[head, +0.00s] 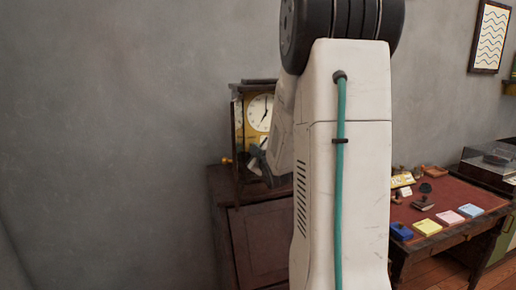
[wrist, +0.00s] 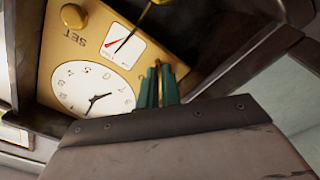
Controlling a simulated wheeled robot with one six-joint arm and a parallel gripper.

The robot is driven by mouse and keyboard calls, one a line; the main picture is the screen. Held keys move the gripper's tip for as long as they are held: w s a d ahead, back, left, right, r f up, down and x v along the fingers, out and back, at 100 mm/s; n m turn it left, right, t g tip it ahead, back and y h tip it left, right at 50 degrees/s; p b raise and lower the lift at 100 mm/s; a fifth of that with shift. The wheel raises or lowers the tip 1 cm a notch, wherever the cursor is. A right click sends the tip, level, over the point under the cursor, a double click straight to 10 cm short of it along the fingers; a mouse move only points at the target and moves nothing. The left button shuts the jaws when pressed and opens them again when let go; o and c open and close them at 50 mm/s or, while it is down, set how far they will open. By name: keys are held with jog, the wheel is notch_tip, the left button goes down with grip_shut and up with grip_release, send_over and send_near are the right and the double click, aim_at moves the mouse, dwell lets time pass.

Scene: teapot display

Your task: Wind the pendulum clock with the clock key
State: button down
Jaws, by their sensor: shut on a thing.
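The pendulum clock (head: 260,110) stands on a dark cabinet in the head view, its dark case open toward me. In the wrist view its yellow faceplate carries a white dial (wrist: 92,90), a small gauge with a red needle (wrist: 124,44) and a round knob marked SET (wrist: 74,16). My gripper (wrist: 158,82) is right in front of the faceplate, beside the dial, its green fingertips closed on a thin brass piece, which looks like the clock key (wrist: 160,82). Most of the key is hidden between the fingers. I cannot tell whether its end sits in the clock.
The dark cabinet (head: 262,240) bears the clock, and a small orange-brass thing (head: 227,161) shows at its left edge. To the right, a red-topped desk (head: 455,193) holds stamps and coloured pads. My arm hides the middle of the head view.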

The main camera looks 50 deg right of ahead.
jog(key=shift+d+r, duration=0.1)
jog(key=shift+r, duration=0.3)
jog(key=c, duration=1.7)
grip_release()
jog(key=shift+o, duration=0.5)
jog(key=shift+f, duration=0.15)
jog(key=v, duration=0.8)
jog(key=shift+w, duration=0.1)
